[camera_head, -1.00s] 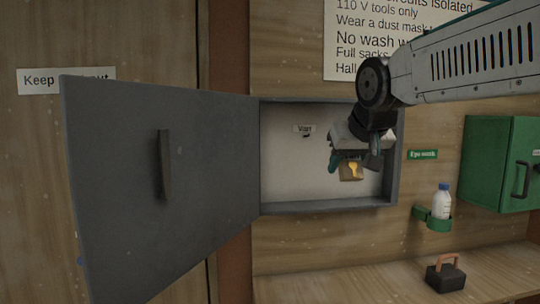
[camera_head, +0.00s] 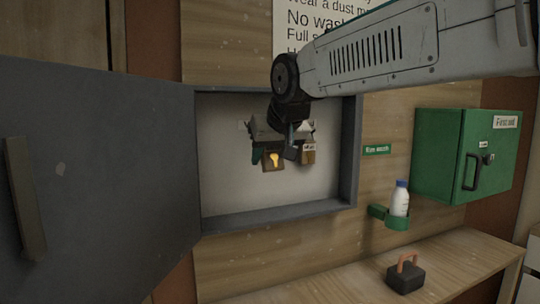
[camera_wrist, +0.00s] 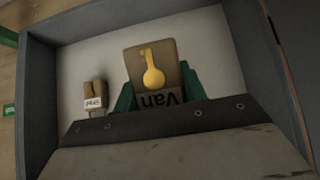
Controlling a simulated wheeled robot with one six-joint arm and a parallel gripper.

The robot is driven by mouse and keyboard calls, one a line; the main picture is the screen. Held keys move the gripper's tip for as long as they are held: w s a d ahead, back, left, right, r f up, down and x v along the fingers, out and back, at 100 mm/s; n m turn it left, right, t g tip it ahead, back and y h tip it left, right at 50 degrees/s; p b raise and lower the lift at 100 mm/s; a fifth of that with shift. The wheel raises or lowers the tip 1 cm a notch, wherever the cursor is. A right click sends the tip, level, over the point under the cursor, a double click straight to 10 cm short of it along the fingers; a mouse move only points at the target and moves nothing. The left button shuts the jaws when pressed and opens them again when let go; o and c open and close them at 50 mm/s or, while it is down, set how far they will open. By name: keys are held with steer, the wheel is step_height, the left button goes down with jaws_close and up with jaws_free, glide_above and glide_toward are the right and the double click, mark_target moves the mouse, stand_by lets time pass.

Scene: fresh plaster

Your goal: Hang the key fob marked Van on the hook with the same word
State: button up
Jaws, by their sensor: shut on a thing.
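My gripper (camera_head: 272,156) is inside the open grey key cabinet (camera_head: 275,217), in front of its pale back panel. Its green fingers are shut on a brown fob with a yellow key shape (camera_head: 273,164). In the wrist view the held fob (camera_wrist: 152,62) has a label reading "Van", upside down, between the fingers (camera_wrist: 157,92). A white label (camera_head: 242,126) shows at the left of the gripper, mostly covered; its word and any hook there are hidden. Whether the held fob touches a hook cannot be told.
A second brown fob (camera_head: 309,156) hangs right of my gripper; it also shows in the wrist view (camera_wrist: 95,94), its label unclear. The cabinet door (camera_head: 100,180) stands open at left. Right are a bottle (camera_head: 400,200) in a green holder, a green first-aid box (camera_head: 465,160) and a padlock-like block (camera_head: 405,278).

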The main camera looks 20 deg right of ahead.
steer(key=w+f, duration=0.1)
steer(key=w, duration=0.7)
steer(key=shift+f, duration=0.15)
stand_by(0.6)
steer(key=shift+w, duration=0.1)
stand_by(0.5)
steer(key=o, duration=1.1)
steer(key=shift+c, duration=0.2)
